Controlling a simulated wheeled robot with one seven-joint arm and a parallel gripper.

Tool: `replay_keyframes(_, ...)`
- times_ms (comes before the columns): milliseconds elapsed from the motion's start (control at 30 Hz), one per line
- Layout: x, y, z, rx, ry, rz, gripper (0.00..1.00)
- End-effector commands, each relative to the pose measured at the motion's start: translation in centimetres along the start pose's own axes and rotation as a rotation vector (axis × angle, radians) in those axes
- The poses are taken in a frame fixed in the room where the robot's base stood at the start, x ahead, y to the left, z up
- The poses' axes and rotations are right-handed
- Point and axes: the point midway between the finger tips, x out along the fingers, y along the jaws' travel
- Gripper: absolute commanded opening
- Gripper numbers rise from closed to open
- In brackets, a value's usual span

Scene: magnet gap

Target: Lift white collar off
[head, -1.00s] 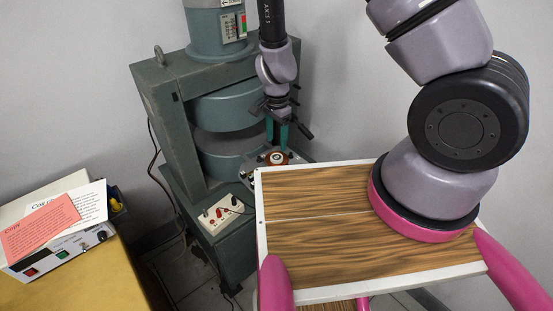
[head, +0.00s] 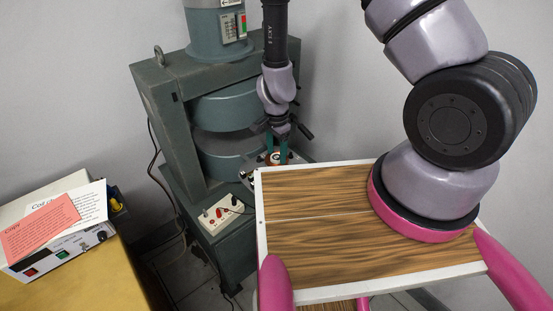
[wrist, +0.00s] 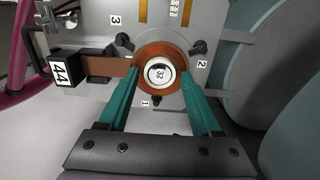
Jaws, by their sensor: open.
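The white collar (wrist: 160,74) is a small round piece marked 32. It sits in the middle of a brown-orange ring (wrist: 147,55) on a grey metal plate (wrist: 222,38). In the head view the collar (head: 275,157) is small and partly hidden by my gripper. My gripper (wrist: 160,78) is open, with its two teal fingers reaching either side of the ring and collar in the wrist view. I cannot tell whether the fingers touch the ring. In the head view my gripper (head: 276,150) points down just above the collar beside the magnet.
The large grey-green magnet (head: 225,108) stands close to the gripper. Black knobs (wrist: 198,47) and a brown arm with a block marked 44 (wrist: 62,72) surround the ring.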

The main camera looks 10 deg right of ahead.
Motion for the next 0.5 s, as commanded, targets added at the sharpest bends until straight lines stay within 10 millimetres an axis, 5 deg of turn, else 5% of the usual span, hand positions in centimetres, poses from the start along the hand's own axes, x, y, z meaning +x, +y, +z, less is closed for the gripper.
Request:
replay_keyframes(33,0.0,0.0,0.0,0.0,0.0,0.0,0.66)
replay_keyframes(200,0.0,0.0,0.0,0.0,0.0,0.0,0.01)
replay_keyframes(500,-1.2,0.0,0.0,-0.003,0.002,-0.001,0.0)
